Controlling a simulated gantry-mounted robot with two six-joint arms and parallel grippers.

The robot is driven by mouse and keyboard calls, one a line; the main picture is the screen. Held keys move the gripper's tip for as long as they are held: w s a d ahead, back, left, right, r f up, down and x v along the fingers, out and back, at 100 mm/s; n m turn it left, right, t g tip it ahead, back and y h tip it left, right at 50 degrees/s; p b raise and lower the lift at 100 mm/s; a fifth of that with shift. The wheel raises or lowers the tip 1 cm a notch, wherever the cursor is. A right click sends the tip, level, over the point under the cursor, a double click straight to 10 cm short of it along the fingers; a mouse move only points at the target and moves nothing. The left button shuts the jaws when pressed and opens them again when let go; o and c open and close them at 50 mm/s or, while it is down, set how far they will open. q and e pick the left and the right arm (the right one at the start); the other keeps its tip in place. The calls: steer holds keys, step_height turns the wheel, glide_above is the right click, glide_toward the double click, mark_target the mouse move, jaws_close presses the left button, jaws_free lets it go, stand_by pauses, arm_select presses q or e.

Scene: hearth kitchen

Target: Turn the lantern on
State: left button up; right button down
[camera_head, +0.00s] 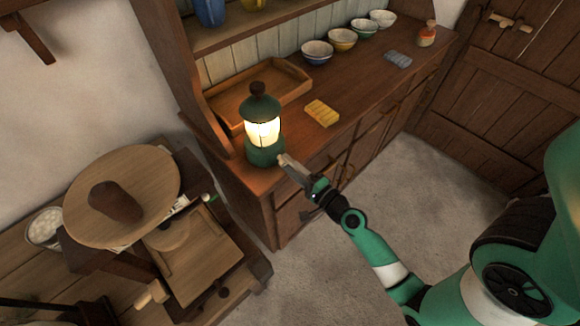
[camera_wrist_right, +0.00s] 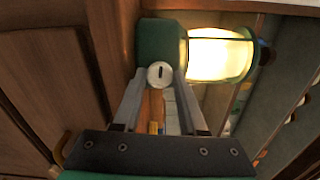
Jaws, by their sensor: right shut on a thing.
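The green lantern (camera_head: 263,131) stands upright at the left front end of the wooden dresser top, and its glass glows bright yellow-white. In the right wrist view the lantern's lit glass (camera_wrist_right: 220,54) and its green base (camera_wrist_right: 160,44) lie sideways. A round pale knob with a dark slot (camera_wrist_right: 159,75) is on the base. My right gripper (camera_head: 287,164) reaches the lantern base from the front right. In the right wrist view my right gripper (camera_wrist_right: 160,80) has its fingertips at both sides of the knob, shut on it. My left gripper is not in view.
A wooden tray (camera_head: 285,88) lies behind the lantern. A yellow folded cloth (camera_head: 322,112), several bowls, a grey cloth (camera_head: 398,60) and a small bottle (camera_head: 428,34) are farther right on the dresser. A side table with a round wooden lid (camera_head: 150,180) stands at left.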

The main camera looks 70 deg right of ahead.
steer(key=shift+n, duration=0.6)
steer(key=shift+c, duration=2.3)
jaws_free()
